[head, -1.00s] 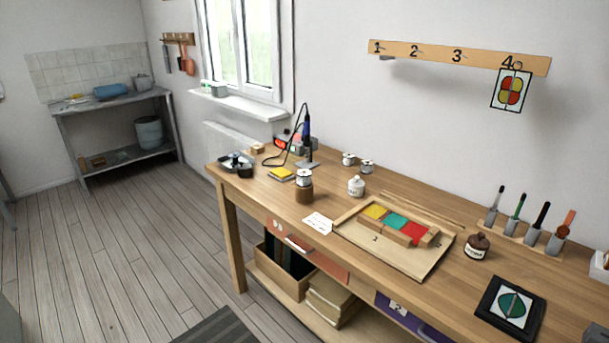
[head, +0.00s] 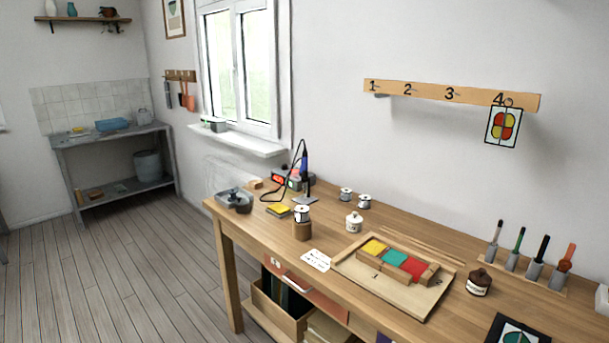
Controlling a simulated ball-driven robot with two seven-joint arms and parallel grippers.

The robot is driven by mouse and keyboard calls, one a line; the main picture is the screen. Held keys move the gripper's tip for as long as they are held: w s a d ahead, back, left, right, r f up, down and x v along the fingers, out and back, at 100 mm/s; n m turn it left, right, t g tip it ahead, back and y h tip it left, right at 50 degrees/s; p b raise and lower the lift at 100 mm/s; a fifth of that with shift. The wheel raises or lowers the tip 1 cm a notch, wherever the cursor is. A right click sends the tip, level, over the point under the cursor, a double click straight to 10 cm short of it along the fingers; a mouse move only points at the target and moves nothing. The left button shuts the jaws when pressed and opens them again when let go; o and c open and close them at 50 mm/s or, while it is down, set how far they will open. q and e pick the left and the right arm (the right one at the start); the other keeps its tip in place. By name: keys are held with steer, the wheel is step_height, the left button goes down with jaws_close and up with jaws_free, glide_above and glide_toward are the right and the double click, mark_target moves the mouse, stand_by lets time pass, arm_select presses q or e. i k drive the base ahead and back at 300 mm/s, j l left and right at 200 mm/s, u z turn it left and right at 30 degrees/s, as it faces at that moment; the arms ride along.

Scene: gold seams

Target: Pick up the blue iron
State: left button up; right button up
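The blue iron (head: 304,163) stands upright in its stand (head: 306,199) near the far left end of the wooden workbench (head: 400,235). Its handle is blue and dark, and a black cord loops from it to the left. A small station with a red-lit display (head: 279,179) sits just behind and beside it. Neither of my grippers shows in the head view.
A grey dish (head: 234,200), a yellow sponge-like pad (head: 278,209) and a spool on a wooden block (head: 302,229) stand near the iron. A wooden tray with coloured glass pieces (head: 423,304) lies mid-bench. The floor left of the bench is clear.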

mark_target(304, 157)
steer(key=i+j, duration=0.4)
steer(key=j, duration=0.15)
steer(key=i+j, duration=0.4)
steer(key=j, duration=0.15)
steer(key=k+j+u, duration=0.05)
